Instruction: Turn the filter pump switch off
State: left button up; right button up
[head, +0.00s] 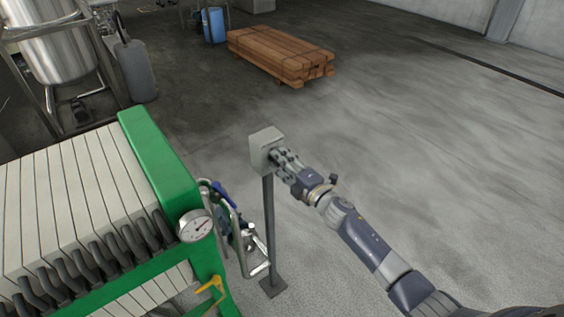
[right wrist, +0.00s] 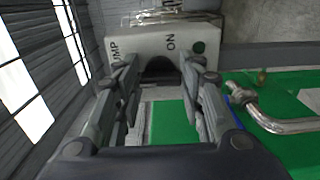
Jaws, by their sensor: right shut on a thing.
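The filter pump switch box (head: 262,140) is a small grey box on top of a thin post in the head view. In the right wrist view its pale face (right wrist: 150,42) carries the words "PUMP" and "ON", with a dark green round spot beside "ON". A dark switch knob (right wrist: 160,68) sits in the face. My right gripper (head: 276,157) is at the front of the box, its fingers on either side of the knob and shut on it. The fingers partly hide the knob, so I cannot tell its setting. My left gripper is not in view.
A green filter press (head: 150,165) with white plates and a pressure gauge (head: 195,226) stands left of the post (head: 268,230). Pipes run between them. A timber stack (head: 280,55) and a steel tank (head: 60,45) stand farther back. The floor to the right is clear.

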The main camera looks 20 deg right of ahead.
dwell(0.4)
jog(key=o, duration=1.1)
jog(key=shift+d, duration=0.1)
jog(key=v, duration=1.2)
